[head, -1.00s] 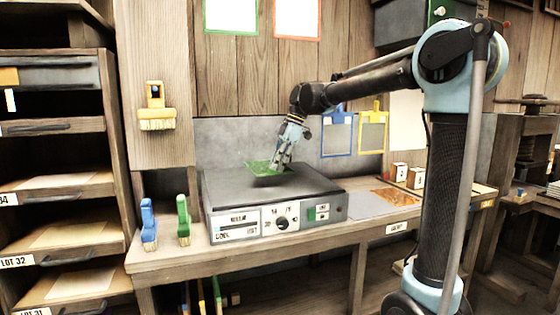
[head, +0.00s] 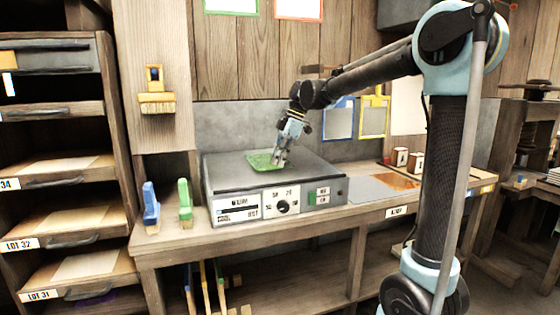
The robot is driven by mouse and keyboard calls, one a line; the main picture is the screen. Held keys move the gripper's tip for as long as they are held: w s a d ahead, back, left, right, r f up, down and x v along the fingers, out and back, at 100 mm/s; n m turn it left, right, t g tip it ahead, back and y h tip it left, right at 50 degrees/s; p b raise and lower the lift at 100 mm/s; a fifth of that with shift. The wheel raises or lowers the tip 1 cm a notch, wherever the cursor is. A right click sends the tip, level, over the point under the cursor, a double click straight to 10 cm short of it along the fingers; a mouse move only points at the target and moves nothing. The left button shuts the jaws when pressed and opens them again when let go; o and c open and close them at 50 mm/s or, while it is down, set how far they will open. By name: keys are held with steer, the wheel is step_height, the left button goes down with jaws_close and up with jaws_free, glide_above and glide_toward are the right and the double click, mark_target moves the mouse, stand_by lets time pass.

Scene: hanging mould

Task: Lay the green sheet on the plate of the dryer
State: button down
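The green sheet (head: 262,160) lies flat, or nearly flat, at the dark plate (head: 228,176) on top of the dryer (head: 240,205). It is left of the plate's middle, towards the back. My gripper (head: 279,161) points down at the right edge of the sheet, with its fingertips at plate height. The fingertips are too small to tell whether they pinch the sheet or stand apart from it.
Blue and green brushes (head: 185,203) stand on the bench left of the dryer. Blue and yellow frames (head: 373,119) hang on the wall behind. A grey sheet and an orange patterned sheet (head: 398,181) lie on the bench to the right, with small boxes (head: 401,157) behind.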

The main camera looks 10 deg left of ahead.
steer(key=shift+f, duration=0.1)
steer(key=c, duration=1.7)
jaws_free()
steer(key=v, duration=1.1)
steer(key=s+d+f+m+t, duration=0.1)
steer(key=s+d+f+m, duration=0.15)
steer(key=d, duration=0.35)
steer(key=s+d+f+m, duration=0.1)
steer(key=d+m, duration=0.2)
steer(key=d, duration=0.2)
steer(key=s+d+f+m+t+h, duration=0.1)
steer(key=s+d+f+m, duration=0.5)
steer(key=s+d+f, duration=0.1)
steer(key=s+d+f+m+t+h, duration=0.1)
steer(key=s+d+f+m, duration=0.5)
steer(key=d+f, duration=0.3)
steer(key=s+d+f+m+t+h, duration=0.1)
steer(key=s+d+f+m, duration=0.5)
steer(key=f, duration=0.6)
steer(key=shift+s+d+f+m+t+h, duration=0.15)
steer(key=shift+s+d+m+h, duration=0.1)
steer(key=shift+s+d, duration=0.5)
steer(key=shift+s+d+f+m+t+h, duration=0.15)
steer(key=shift+s+d+h, duration=0.1)
steer(key=shift+s+d, duration=0.5)
